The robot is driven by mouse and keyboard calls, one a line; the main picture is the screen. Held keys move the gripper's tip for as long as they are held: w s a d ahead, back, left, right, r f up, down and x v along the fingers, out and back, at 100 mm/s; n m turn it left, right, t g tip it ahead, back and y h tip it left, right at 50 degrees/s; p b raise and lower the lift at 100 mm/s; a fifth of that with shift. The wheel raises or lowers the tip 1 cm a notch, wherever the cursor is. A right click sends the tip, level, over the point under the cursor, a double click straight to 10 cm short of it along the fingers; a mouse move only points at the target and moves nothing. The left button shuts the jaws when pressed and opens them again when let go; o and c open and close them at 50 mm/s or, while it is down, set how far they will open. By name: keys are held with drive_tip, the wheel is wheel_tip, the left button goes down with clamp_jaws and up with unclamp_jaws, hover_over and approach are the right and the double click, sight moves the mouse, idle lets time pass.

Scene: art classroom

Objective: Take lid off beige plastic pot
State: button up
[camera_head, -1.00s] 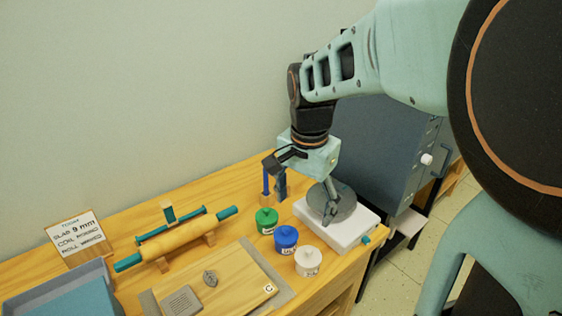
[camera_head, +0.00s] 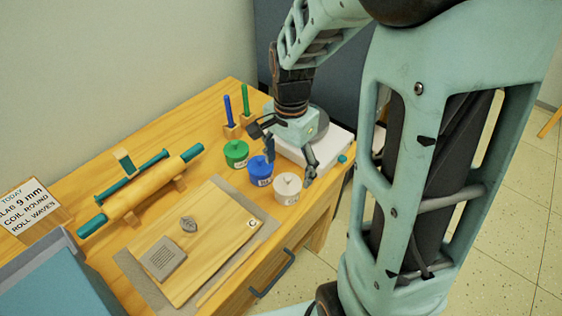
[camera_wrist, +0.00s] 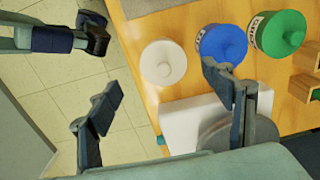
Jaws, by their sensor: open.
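The beige plastic pot (camera_head: 286,193) stands at the front right of the wooden table, with its knobbed lid (camera_head: 288,181) on. In the wrist view the lid (camera_wrist: 163,62) is seen from above, between the two fingertips across the picture. My gripper (camera_head: 290,168) is open and empty, close behind and above the pot; its fingers also show in the wrist view (camera_wrist: 163,80). No contact with the lid can be made out.
A blue pot (camera_head: 260,172) stands close beside the beige pot, and a green pot (camera_head: 236,154) further left. A white turntable base (camera_head: 325,150) is behind my gripper. A board (camera_head: 215,240) lies left, with a rolling pin (camera_head: 145,195) behind it.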

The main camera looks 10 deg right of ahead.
sight(288, 177)
drive_tip(key=f, duration=0.5)
drive_tip(key=shift+w, duration=0.3)
drive_tip(key=shift+c, duration=0.7)
drive_tip(key=c, duration=0.8)
